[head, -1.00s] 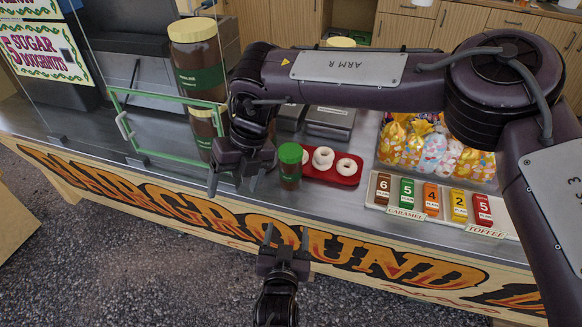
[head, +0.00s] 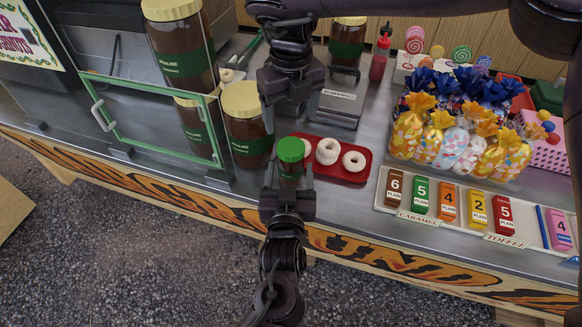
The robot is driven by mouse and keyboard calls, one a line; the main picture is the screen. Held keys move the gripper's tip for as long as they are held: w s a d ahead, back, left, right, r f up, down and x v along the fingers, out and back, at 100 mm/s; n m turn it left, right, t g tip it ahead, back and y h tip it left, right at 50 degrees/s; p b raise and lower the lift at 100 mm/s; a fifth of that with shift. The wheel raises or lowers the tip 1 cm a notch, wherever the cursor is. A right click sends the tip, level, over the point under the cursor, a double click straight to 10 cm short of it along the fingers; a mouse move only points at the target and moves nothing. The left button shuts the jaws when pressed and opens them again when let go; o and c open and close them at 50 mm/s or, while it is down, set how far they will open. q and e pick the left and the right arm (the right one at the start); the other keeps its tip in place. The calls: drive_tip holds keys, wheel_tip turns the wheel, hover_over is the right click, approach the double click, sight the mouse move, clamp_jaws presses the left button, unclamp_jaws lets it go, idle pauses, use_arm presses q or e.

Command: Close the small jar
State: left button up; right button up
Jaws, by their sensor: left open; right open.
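The small jar (head: 290,172) has a brown body and a green lid (head: 291,149). It stands upright on the counter, left of the red tray. The lid sits on top of the jar; I cannot tell how tightly. My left gripper (head: 288,172) is open, with one finger on each side of the jar's body, and I cannot tell if they touch it. My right gripper (head: 290,124) is open and empty, pointing down above and behind the green lid, apart from it. Part of the jar's lower body is hidden by the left gripper.
A red tray (head: 356,178) with white ring doughnuts (head: 328,151) lies close right of the jar. Large yellow-lidded jars (head: 248,130) stand at the left, near a green-framed glass case (head: 142,120). A scale (head: 340,103) stands behind. Numbered bars (head: 447,206) lie at the right.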

sight(291, 151)
use_arm(q)
drive_tip(key=w, duration=0.6)
drive_tip(key=shift+w+d, duration=0.2)
drive_tip(key=shift+w, duration=0.1)
use_arm(e)
drive_tip(key=shift+s+r, duration=0.1)
use_arm(q)
drive_tip(key=c, duration=1)
clamp_jaws()
use_arm(e)
drive_tip(key=shift+c, duration=0.9)
drive_tip(key=n, duration=0.5)
drive_tip(key=shift+n, duration=0.4)
drive_tip(key=n, duration=0.4)
drive_tip(key=shift+a+n, duration=0.1)
drive_tip(key=shift+n, duration=0.3)
drive_tip(key=n, duration=0.6)
drive_tip(key=shift+n, duration=0.3)
drive_tip(key=n, duration=0.5)
